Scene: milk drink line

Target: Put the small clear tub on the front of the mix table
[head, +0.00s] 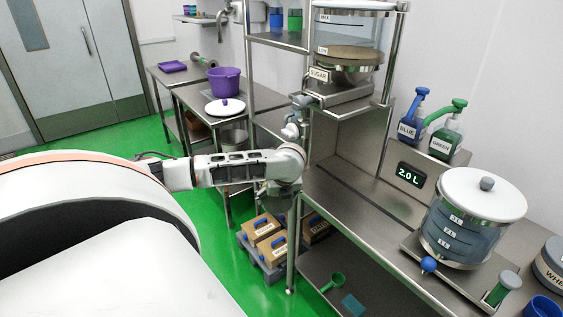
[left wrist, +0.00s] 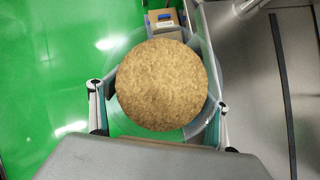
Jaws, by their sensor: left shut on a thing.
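In the left wrist view, a small round clear tub (left wrist: 122,52) holds brown grainy stuff (left wrist: 162,85). My left gripper (left wrist: 158,115) is shut on it, with a finger on each side. Green floor shows beneath and left of the tub. The steel table edge lies to its right. In the head view, my left arm reaches to the front left of the steel mix table (head: 345,205). Its gripper and the tub are mostly hidden there behind my arm. The front of the table top is bare. My right gripper is not in view.
Blue and green pump bottles (head: 442,135) stand behind. A sugar dispenser (head: 345,68) sits on the upper shelf. Boxes in a crate (head: 268,272) sit on the floor.

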